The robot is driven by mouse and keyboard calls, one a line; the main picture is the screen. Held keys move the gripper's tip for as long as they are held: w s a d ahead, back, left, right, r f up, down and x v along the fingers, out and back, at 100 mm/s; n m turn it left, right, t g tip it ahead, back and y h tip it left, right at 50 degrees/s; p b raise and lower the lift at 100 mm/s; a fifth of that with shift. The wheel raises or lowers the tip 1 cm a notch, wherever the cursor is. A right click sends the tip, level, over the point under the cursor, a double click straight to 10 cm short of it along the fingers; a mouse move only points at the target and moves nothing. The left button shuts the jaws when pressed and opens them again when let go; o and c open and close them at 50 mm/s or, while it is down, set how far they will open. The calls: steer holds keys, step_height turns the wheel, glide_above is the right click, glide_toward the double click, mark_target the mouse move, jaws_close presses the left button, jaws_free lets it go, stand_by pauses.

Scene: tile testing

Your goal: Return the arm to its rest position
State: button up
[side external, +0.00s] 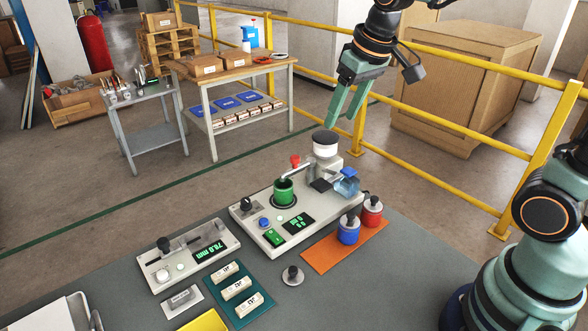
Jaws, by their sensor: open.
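My gripper (345,108) hangs at the upper right with its green fingers pointing down. It is empty, and a gap shows between the fingers. It appears above the white-topped part of the testing machine (262,232) and touches nothing that I can see. My arm comes in from the right edge, and part of it is out of the frame at the top.
The machine has a green cup (284,192). A blue weight (348,230) and a red weight (371,212) stand on an orange mat (322,258). A gauge (190,254), a teal mat (259,308) with tiles and a yellow tray (205,322) lie left. A yellow railing (450,62) runs behind.

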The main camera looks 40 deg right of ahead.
steer(key=s+f+t, duration=0.1)
steer(key=s, duration=0.8)
steer(key=shift+s+d+f+t, duration=0.15)
steer(key=shift+s+d+t, duration=0.2)
steer(key=shift+d+t, duration=0.1)
